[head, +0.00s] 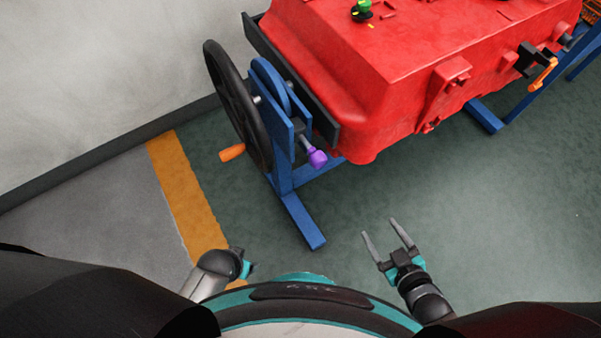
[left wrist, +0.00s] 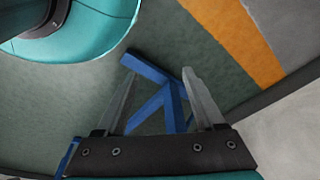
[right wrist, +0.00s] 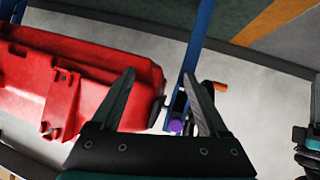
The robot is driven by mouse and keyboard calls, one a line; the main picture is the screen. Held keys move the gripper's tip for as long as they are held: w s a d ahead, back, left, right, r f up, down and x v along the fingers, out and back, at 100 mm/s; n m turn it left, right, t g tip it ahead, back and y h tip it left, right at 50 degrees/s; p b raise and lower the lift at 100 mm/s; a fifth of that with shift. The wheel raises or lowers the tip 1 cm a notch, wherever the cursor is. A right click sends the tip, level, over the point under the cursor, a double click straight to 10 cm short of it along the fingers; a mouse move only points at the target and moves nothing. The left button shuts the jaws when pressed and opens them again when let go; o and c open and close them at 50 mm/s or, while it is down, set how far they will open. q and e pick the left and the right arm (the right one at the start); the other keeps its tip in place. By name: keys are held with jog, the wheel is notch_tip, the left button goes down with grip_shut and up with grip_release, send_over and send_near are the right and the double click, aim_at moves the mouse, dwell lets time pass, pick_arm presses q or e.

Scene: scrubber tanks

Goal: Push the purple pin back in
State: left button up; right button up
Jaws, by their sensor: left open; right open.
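The purple pin (head: 317,158) has a purple knob on a grey shaft that sticks out of the blue stand (head: 282,178), below the red tank (head: 390,80). In the right wrist view the purple knob (right wrist: 176,126) shows between the fingers, some distance beyond them. My right gripper (head: 389,234) is open and empty, below and to the right of the pin in the head view. My left gripper (left wrist: 160,95) is open and empty; its fingers point toward the blue stand's foot. In the head view the left fingers are mostly hidden.
A black handwheel (head: 237,105) with an orange handle (head: 232,153) stands left of the pin. A black lever with an orange handle (head: 544,75) is on the tank's right side. The blue foot (head: 305,222) reaches toward me. Green floor (head: 460,200) to the right is clear.

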jog(key=w+a+r+n+t+y+b, duration=0.2)
jog(key=a+r+y+b, duration=0.2)
jog(key=a+b, duration=0.1)
jog(key=n+t+y+b, duration=0.1)
jog(key=n+y+b, duration=0.1)
jog(key=b, duration=0.1)
send_near(321, 165)
jog(key=b+x, duration=0.4)
jog(key=x, duration=0.5)
pick_arm(q)
jog(key=w+r+t, duration=0.2)
jog(key=w+r, duration=0.4)
jog(key=r, duration=0.4)
jog(key=shift+w+d+b, duration=0.25)
jog(key=shift+d+b, duration=0.2)
pick_arm(e)
jog(key=shift+x, duration=1.1)
pick_arm(q)
jog(key=shift+r, duration=0.15)
pick_arm(e)
jog(key=shift+r, duration=0.1)
jog(key=shift+d, duration=0.1)
grip_shut()
